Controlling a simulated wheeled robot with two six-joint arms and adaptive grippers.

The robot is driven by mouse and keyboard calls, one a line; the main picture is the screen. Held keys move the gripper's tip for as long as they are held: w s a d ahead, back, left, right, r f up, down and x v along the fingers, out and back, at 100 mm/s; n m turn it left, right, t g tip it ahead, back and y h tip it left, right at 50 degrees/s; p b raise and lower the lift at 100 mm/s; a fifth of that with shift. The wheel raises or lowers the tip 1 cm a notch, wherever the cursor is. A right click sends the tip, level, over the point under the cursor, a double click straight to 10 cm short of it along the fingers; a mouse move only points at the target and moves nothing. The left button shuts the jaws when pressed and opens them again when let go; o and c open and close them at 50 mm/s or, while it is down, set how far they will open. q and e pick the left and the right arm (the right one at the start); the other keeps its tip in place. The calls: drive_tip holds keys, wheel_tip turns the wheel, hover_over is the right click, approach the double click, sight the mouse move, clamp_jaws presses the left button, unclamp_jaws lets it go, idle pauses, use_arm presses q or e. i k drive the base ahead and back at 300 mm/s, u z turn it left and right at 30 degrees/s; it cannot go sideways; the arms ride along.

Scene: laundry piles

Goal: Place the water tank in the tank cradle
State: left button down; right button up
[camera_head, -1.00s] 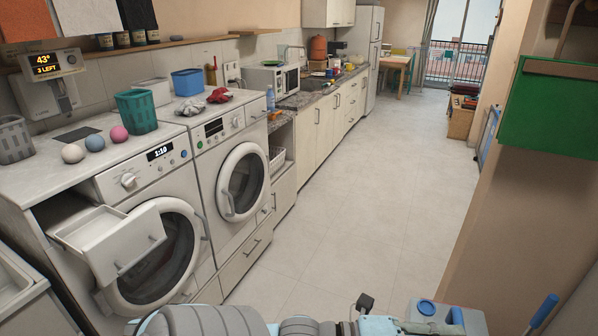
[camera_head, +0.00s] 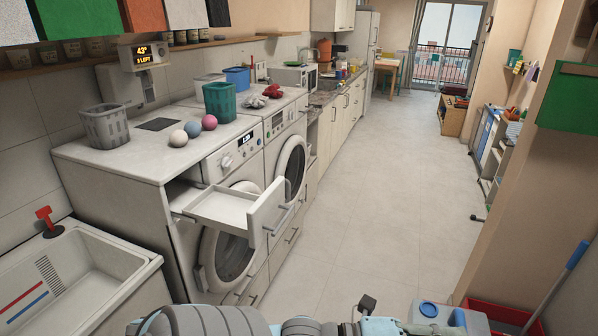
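The water tank (camera_head: 431,313), grey with blue caps, shows at the bottom edge, its lower part cut off. My arm from the left runs along the bottom edge to its side. The tank keeps its place beside this wrist as the view shifts, so my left gripper appears shut on it, though its fingers are hidden. My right gripper is out of view. An empty white pull-out tray (camera_head: 218,207) stands open at the upper left of the nearer machine's front. It looks like the tank cradle, and the tank is well apart from it.
The nearer machine (camera_head: 120,160) carries a grey basket (camera_head: 106,125), a teal basket (camera_head: 220,102) and balls. A sink (camera_head: 85,275) stands at lower left. The aisle floor (camera_head: 365,200) is clear. A red bin (camera_head: 500,314) and a blue-handled pole (camera_head: 560,282) are at lower right.

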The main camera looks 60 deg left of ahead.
sight(230, 212)
drive_tip(key=k, duration=0.3)
drive_tip(key=u, duration=1)
